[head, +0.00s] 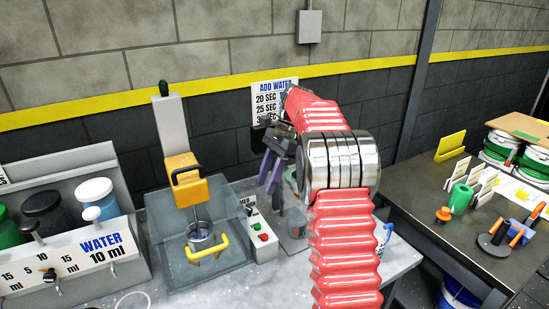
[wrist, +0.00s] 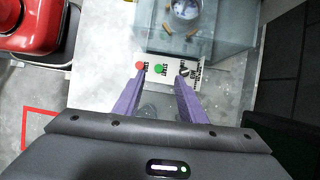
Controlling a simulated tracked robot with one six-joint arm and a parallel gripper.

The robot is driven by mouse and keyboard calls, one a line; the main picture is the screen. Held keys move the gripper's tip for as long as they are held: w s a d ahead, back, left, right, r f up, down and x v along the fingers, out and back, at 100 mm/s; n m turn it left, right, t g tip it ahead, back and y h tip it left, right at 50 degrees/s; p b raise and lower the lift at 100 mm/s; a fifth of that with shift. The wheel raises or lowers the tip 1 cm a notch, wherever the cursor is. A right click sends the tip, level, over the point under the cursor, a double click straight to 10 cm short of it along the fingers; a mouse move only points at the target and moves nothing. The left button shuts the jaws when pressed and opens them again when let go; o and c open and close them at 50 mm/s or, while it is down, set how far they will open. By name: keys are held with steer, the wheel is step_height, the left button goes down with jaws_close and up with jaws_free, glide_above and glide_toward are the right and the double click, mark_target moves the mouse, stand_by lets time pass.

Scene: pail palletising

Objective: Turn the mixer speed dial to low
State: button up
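The mixer (head: 185,180) has a yellow head on a grey post and stands at a clear-walled tray. Its control box (head: 262,238) is beside the tray, with a green button (head: 256,226) and a red button (head: 264,237). A dark spot on the box's far end (head: 248,209) may be the speed dial; its setting is too small to read. In the wrist view the box (wrist: 172,72) lies just beyond my fingertips, with black markings near the right one. My gripper (head: 268,180) is open and empty, purple fingers apart; it also shows in the wrist view (wrist: 160,78).
A metal cup (head: 200,237) stands under the mixer head inside the clear tray (head: 222,270). A water dispenser panel (head: 75,260) with several jars is at left. A clear bottle (head: 293,220) stands right of the control box. A dark table (head: 425,200) with pails is at right.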

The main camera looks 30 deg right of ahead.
step_height(320, 180, up, 5)
steer(key=w+d, duration=0.2)
steer(key=w, duration=0.1)
steer(key=shift+d, duration=0.2)
stand_by(1.0)
steer(key=shift+r, duration=0.15)
